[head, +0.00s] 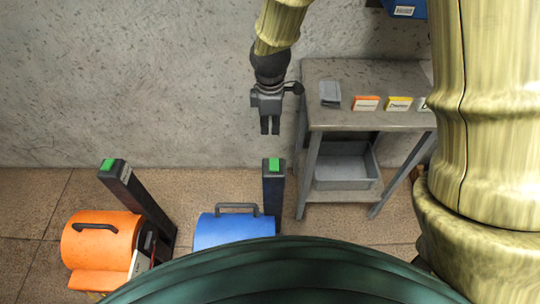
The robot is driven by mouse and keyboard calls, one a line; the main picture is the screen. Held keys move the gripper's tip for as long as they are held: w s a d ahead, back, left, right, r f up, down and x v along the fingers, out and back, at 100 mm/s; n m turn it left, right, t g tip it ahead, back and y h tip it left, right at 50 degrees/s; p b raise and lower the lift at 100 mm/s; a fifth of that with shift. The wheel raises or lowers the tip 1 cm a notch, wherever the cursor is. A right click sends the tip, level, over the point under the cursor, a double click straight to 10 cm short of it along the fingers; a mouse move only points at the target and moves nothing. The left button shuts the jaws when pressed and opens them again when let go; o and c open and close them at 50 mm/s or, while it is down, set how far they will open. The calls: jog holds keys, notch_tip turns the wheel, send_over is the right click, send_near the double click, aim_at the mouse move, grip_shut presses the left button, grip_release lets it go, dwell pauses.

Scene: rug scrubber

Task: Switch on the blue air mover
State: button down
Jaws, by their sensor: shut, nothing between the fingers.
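The blue air mover (232,230) stands on the tiled floor at lower centre, with a grey carry handle on top. Its lower part is hidden behind my own dark green body. A dark post (273,195) rises at its right side, with a green switch (273,165) on top. My gripper (270,130) points down, shut and empty. In the picture it is just above the green switch, with a gap between; how far apart they are in depth I cannot tell.
An orange air mover (98,240) with its own post and green switch (107,164) stands at the left. A grey table (365,117) with labelled cards and a lower bin (342,172) stands close to the right of my gripper. A concrete wall is behind.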

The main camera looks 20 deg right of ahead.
aim_at(270, 161)
jog(key=shift+r, duration=0.15)
jog(key=shift+f+p, duration=0.55)
jog(key=shift+f, duration=6.5)
jog(key=shift+w, duration=0.1)
jog(key=shift+f+g+p, duration=0.15)
jog(key=shift+g+p, duration=0.15)
jog(key=shift+p, duration=0.15)
jog(key=shift+f, duration=0.15)
jog(key=shift+a, duration=0.1)
